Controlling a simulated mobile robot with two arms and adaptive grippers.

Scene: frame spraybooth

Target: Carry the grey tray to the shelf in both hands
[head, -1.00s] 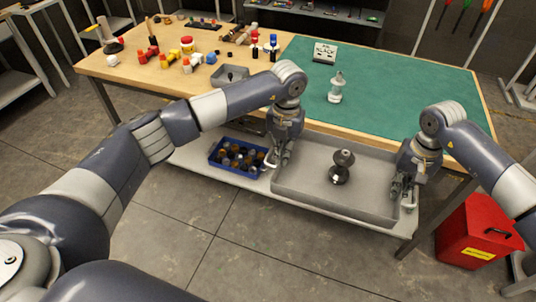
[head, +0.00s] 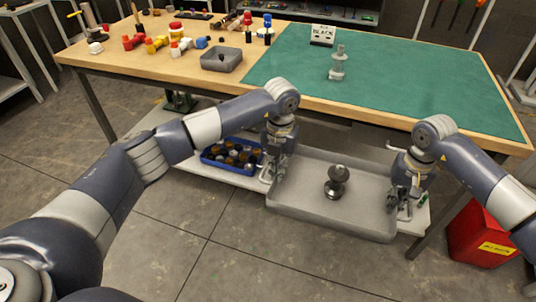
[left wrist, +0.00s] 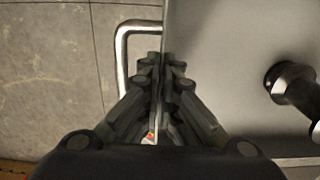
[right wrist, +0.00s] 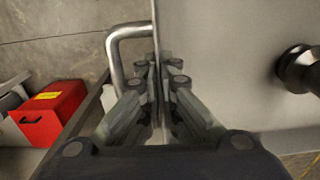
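The grey tray (head: 325,222) is below the workbench top, its front part out past the front edge of the lower shelf. My left gripper (head: 268,178) is shut on the tray's left wall, beside a metal handle (left wrist: 122,55). My right gripper (head: 402,205) is shut on the right wall, beside the other handle (right wrist: 112,52). I cannot tell whether the tray touches the shelf.
A blue bin (head: 216,163) of round items sits left of the tray on the lower shelf (head: 245,183). A red box (head: 478,240) stands on the floor at right. The workbench (head: 410,85) holds a grey dish (head: 221,60) and several small parts. Floor in front is clear.

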